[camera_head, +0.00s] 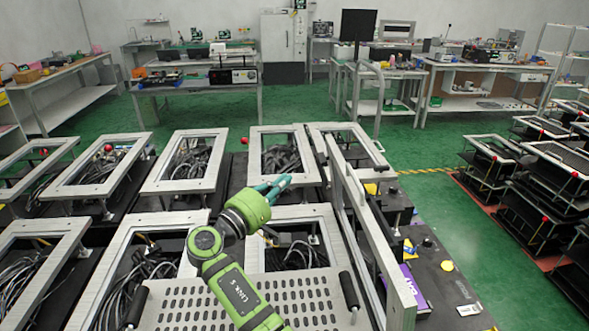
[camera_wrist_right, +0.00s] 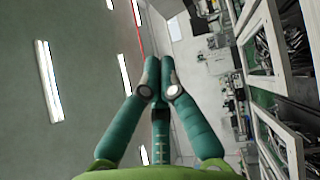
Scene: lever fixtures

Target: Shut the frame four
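A light grey rectangular frame (camera_head: 376,243) stands tilted up on edge at the right end of the near fixtures; I cannot read a number on it. Other grey frames lie flat over cable-filled bays, including one at the back middle (camera_head: 286,179) and one at the back right (camera_head: 379,169). My right gripper (camera_head: 284,181) is left of the raised frame and apart from it, above the flat frames. In the wrist view its teal fingers (camera_wrist_right: 161,72) have their tips together with nothing between them. My left gripper is not in view.
A perforated grey plate (camera_head: 245,303) with black handles lies in front. Yellow and black parts (camera_head: 409,248) sit right of the raised frame. More frames on black stands (camera_head: 540,190) are at the right. Green floor (camera_head: 455,205) lies clear between.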

